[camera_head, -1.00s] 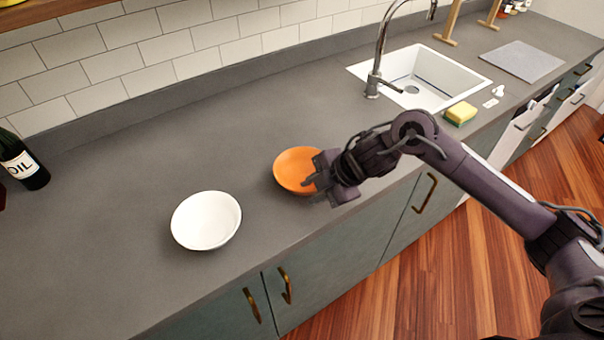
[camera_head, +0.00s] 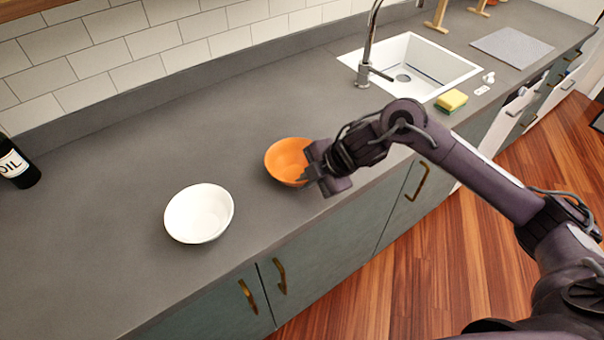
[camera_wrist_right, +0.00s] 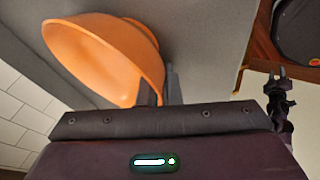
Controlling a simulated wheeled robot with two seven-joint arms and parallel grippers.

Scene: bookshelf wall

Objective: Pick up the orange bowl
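The orange bowl (camera_head: 285,158) is on the grey counter, near its front edge. My right gripper (camera_head: 306,177) is at the bowl's right side. In the right wrist view the bowl (camera_wrist_right: 95,55) fills the upper left, and its rim runs between the close-set dark fingers (camera_wrist_right: 160,88); the gripper looks shut on the rim. I cannot tell if the bowl is off the counter. My left arm is not in the head view; a small dark shape at the right of the wrist view looks like my left gripper (camera_wrist_right: 279,78), too small to read its state.
A white bowl (camera_head: 199,213) stands left of the orange one. The sink (camera_head: 425,65), tap (camera_head: 367,50) and a yellow-green sponge (camera_head: 451,100) are to the right. A dark oil bottle (camera_head: 17,165) is at the far left. The counter behind the bowls is clear.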

